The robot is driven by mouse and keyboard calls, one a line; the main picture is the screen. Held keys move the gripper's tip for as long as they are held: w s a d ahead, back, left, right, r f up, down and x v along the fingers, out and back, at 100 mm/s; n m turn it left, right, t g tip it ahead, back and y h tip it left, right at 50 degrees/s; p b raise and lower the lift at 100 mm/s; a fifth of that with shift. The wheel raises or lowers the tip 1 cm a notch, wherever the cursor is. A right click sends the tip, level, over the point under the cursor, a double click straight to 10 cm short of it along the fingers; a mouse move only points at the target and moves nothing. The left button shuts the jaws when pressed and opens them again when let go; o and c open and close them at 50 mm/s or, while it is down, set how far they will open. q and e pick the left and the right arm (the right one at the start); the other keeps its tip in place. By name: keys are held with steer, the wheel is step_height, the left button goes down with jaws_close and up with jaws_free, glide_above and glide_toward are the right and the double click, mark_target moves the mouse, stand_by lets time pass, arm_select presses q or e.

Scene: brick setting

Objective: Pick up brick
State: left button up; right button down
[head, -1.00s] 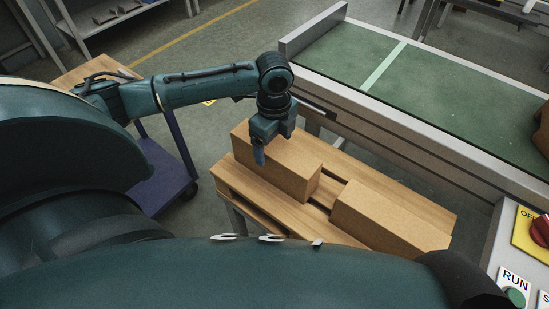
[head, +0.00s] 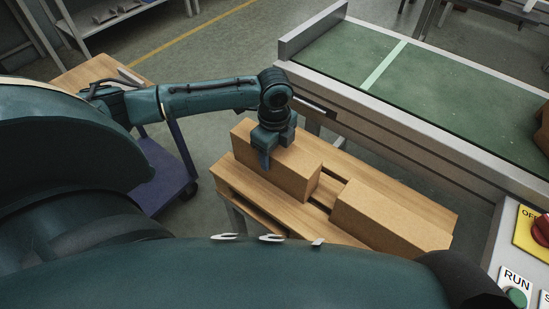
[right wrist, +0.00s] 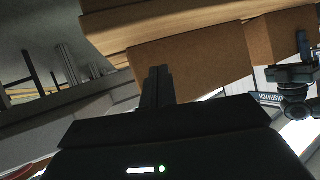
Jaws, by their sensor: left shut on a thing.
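Two plain brown box-shaped bricks lie on a wooden pallet-like stand (head: 243,190) in the head view. My left gripper (head: 267,158) is over the left brick (head: 298,172), low down with its fingers at the brick's upper part. It is shut on that brick; its far finger is mostly hidden. The brick still rests level on the slats. The right brick (head: 388,217) lies apart from it, across a gap. In the right wrist view my right gripper (right wrist: 157,72) has its fingers together and nothing shows between them. A brown block (right wrist: 190,58) is beyond them.
A green conveyor (head: 450,105) with a metal edge runs behind the stand. A control panel (head: 508,250) with a red knob is at the lower right. A blue cart (head: 165,175) stands left of the stand, with open floor between.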

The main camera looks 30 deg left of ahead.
arm_select(q)
jaws_close()
steer(key=shift+r, duration=0.1)
stand_by(0.3)
steer(key=shift+w+r, duration=0.1)
steer(key=shift+r, duration=0.05)
